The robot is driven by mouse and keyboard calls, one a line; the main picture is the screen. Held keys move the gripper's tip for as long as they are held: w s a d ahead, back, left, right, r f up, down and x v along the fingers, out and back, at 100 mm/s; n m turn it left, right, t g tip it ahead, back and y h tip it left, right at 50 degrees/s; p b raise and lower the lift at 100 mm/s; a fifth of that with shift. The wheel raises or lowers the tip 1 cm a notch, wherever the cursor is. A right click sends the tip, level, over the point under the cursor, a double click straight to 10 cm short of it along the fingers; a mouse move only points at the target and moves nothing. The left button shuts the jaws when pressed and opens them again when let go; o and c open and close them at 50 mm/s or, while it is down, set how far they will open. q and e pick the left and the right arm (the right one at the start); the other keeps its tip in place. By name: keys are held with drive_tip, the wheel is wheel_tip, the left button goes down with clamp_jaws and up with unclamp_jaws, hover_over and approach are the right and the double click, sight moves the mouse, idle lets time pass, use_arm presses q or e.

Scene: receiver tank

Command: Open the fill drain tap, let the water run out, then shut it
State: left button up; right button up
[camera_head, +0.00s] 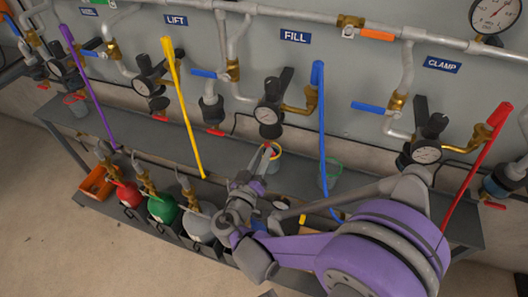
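The FILL label (295,37) is on the wall, above a black regulator with a round gauge (267,115) and a blue hose (319,110). A small red part shows by the fingertips; the fill drain tap is not clearly visible. I see no water running. My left gripper is not in view.
A bowl with a red handle (215,131) hangs left of the FILL gauge. A green-rimmed cup (331,168) stands right of it on the grey shelf (185,140). Yellow (182,105), purple and red hoses hang in front. Red, green and grey cylinders stand below.

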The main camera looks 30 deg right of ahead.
drive_tip(key=shift+x, duration=0.9)
drive_tip(key=shift+c, duration=0.3)
clamp_jaws()
drive_tip(key=shift+n, duration=0.3)
drive_tip(key=n+p, duration=0.1)
drive_tip(key=n, duration=1)
drive_tip(key=shift+n, duration=0.3)
